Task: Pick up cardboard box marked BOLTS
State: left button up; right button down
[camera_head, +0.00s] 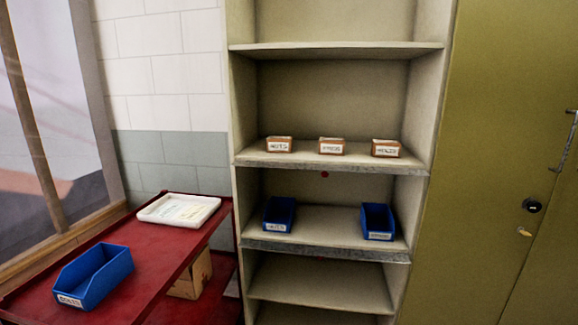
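Three small brown cardboard boxes with white labels stand in a row on the middle shelf of the open cabinet: a left box (279,145), a middle box (331,146) and a right box (386,148). They stand apart from each other. The lettering on their labels is too small and blurred for me to tell surely which one reads BOLTS. Neither of my grippers shows in the head view.
A blue bin (95,277) and a white tray (179,209) sit on the red cart (160,252) at left. Two blue bins, one left (280,214) and one right (378,221), stand on the shelf below the boxes. A green cabinet (490,160) stands at right.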

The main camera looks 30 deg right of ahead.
aim_at(379, 149)
jog(key=z, duration=1.55)
jog(key=j, duration=0.1)
